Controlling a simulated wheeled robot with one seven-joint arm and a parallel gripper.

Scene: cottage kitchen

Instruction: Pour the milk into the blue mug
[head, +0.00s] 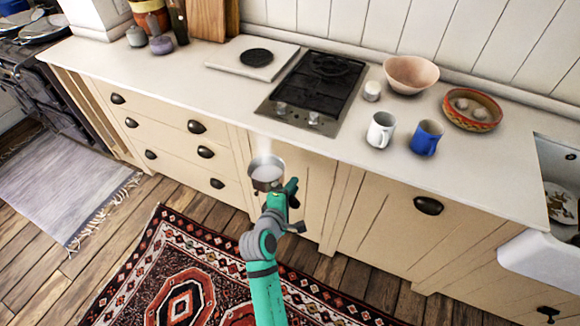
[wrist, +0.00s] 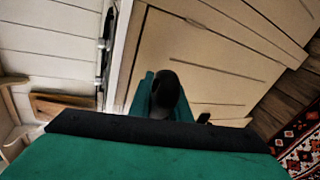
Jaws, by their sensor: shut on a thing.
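My gripper (head: 277,192) is shut on a small saucepan (head: 267,160) and holds it up in front of the cabinet fronts, short of the counter edge. Pale milk (head: 265,173) shows inside the pan, with faint steam above it. The pan looks roughly level. The blue mug (head: 427,137) stands upright on the counter, to the right of and beyond the pan; its inside is too dark to read. In the wrist view a dark rounded handle end (wrist: 167,90) shows at my gripper, while the pan's bowl is hidden.
A white mug (head: 380,130) stands just left of the blue mug. A small white jar (head: 372,91), a pink bowl (head: 410,74) and a patterned bowl (head: 472,109) are behind them. A black hob (head: 316,90) lies left. The front counter strip is clear; a sink (head: 545,258) is right.

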